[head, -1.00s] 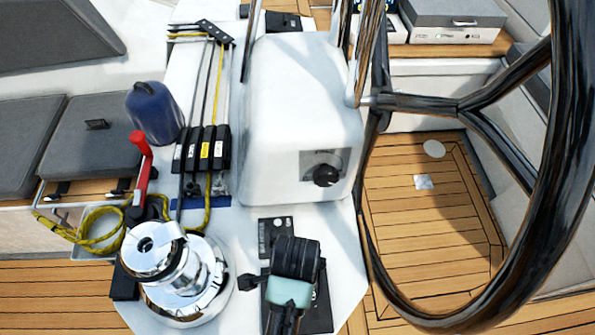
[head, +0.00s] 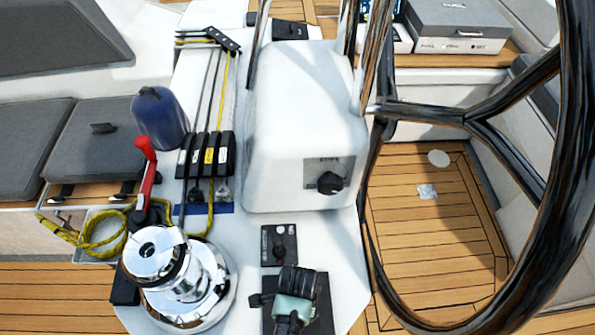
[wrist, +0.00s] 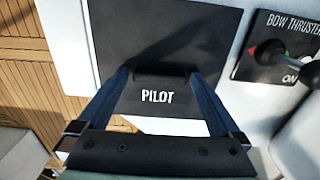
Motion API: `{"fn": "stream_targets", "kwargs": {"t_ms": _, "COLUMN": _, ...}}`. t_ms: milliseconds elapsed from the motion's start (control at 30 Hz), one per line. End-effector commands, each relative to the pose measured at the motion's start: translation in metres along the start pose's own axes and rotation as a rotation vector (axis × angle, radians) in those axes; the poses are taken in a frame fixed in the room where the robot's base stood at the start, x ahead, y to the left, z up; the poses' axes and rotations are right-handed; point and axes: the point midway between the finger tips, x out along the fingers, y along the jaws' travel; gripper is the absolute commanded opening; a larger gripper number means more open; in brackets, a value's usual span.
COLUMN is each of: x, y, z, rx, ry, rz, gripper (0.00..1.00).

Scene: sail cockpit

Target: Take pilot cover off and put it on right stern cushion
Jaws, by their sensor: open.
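The pilot cover (wrist: 165,32) is a flat black panel with white PILOT lettering and a small raised black grip (wrist: 160,76). In the head view the cover (head: 322,318) lies on the white console near the bottom edge, partly hidden by my arm. My gripper (wrist: 158,74) is open above it, with one blue finger on each side of the raised grip. I cannot tell whether the fingers touch it. In the head view my gripper (head: 288,326) is mostly hidden. Grey cushions (head: 98,143) lie at the left; I cannot tell which is the right stern cushion.
A bow thruster panel (head: 279,246) with a small joystick sits beside the cover. A chrome winch (head: 180,275) with a red handle (head: 147,172) stands to the left. A large dark steering wheel (head: 555,190) blocks the right. A blue bottle-like object (head: 160,118) stands behind the winch.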

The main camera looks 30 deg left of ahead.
Motion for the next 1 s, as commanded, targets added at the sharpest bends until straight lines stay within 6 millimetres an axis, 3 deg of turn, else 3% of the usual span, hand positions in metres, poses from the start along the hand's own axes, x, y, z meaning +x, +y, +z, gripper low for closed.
{"fn": "stream_targets", "kwargs": {"t_ms": 167, "x": 0.0, "y": 0.0, "z": 0.0, "rx": 0.0, "ry": 0.0, "rz": 0.0, "gripper": 1.0}}
{"fn": "stream_targets", "kwargs": {"t_ms": 600, "x": 0.0, "y": 0.0, "z": 0.0, "rx": 0.0, "ry": 0.0, "rz": 0.0, "gripper": 0.24}}
{"fn": "stream_targets", "kwargs": {"t_ms": 867, "x": -0.003, "y": 0.0, "z": 0.0, "rx": 0.0, "ry": 0.001, "rz": -0.002, "gripper": 0.23}}
{"fn": "stream_targets", "kwargs": {"t_ms": 1000, "x": -0.019, "y": -0.001, "z": -0.001, "rx": 0.001, "ry": 0.001, "rz": -0.003, "gripper": 0.23}}
